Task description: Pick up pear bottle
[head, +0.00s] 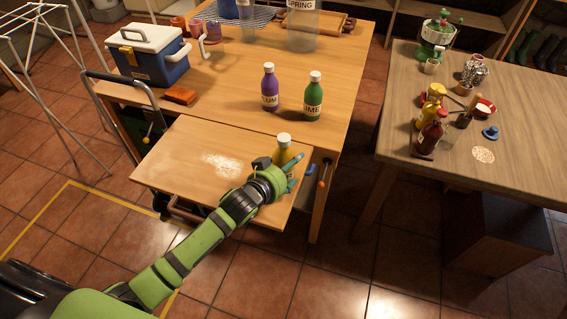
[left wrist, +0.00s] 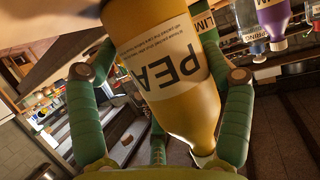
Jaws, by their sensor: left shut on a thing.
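The yellow pear bottle (head: 284,149) with a white cap is upright over the right end of the lower wooden board. My left gripper (head: 283,172) is around it, and its hand hides the lower part of the bottle. In the left wrist view the pear bottle (left wrist: 178,75) sits between the green fingers of my left gripper (left wrist: 165,110), its label reading "PEA". The gripper is shut on it. I cannot tell whether its base touches the board. My right gripper is not in view.
A purple bottle (head: 269,88) and a green lime bottle (head: 313,97) stand on the table behind. A blue cooler (head: 148,55) stands at the back left. A second table (head: 500,115) with several items is at right.

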